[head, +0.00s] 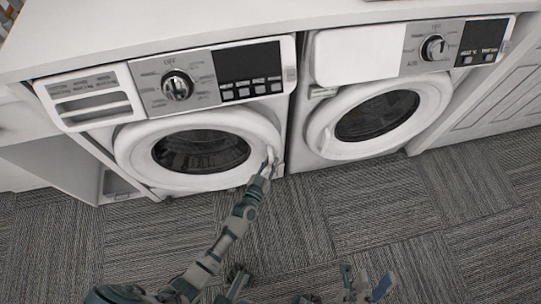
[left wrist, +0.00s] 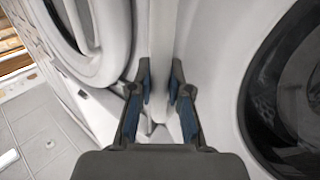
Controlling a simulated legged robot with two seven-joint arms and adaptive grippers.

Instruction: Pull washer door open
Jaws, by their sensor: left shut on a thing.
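My left gripper (head: 268,165) is at the right edge of this door, low on the rim. In the left wrist view, my left gripper (left wrist: 161,90) has its two fingers on either side of a thin white part of the door edge (left wrist: 161,62) and is shut on it. The exact contact is partly hidden by the fingers. My right gripper (head: 366,284) is at the bottom of the head view, its fingers apart, empty and away from the washers.
A second washer with a closed round door (head: 318,132) stands to the right. A white countertop (head: 200,22) runs above both machines. Grey carpet tile (head: 400,210) in front of them is clear apart from my arms. White cabinet panels (head: 497,110) stand at the far right.

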